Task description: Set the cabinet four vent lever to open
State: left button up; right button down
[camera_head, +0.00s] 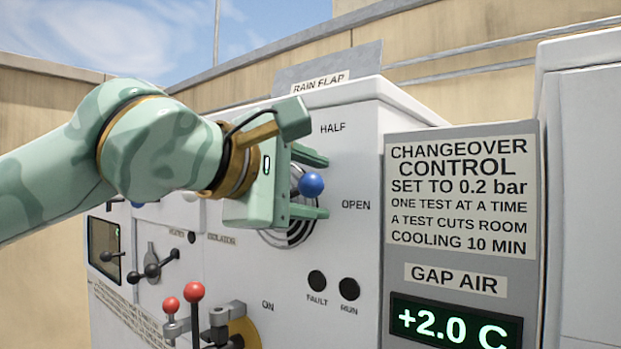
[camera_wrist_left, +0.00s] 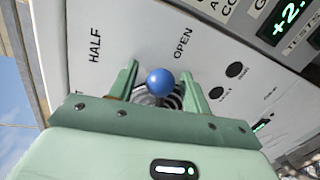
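The vent lever shows as a blue ball knob (camera_head: 312,185) in front of a round vent (camera_head: 292,232) on the white cabinet face. HALF (camera_head: 333,128) is printed above it and OPEN (camera_head: 356,204) to its right. The knob seems to stand between these two marks; its exact setting is hard to tell. My left gripper (camera_head: 318,184) is open, with one finger above the knob and one below. In the left wrist view the knob (camera_wrist_left: 160,82) sits between the fingers, with gaps on both sides. The gripper hides most of the lever and vent. No cabinet number is readable. My right gripper is out of view.
Two red-knobbed levers (camera_head: 182,300) and a grey handle (camera_head: 228,315) stick out below my left arm. A black handle (camera_head: 153,268) is at the left. A grey sign panel (camera_head: 460,195) with a +2.0 C display (camera_head: 455,325) stands right of the face.

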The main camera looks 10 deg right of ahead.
pick_arm(q)
jog(key=b+v, duration=0.1)
jog(key=v, duration=1.5)
jog(key=shift+b, duration=0.4)
jog(key=shift+s+r, duration=0.1)
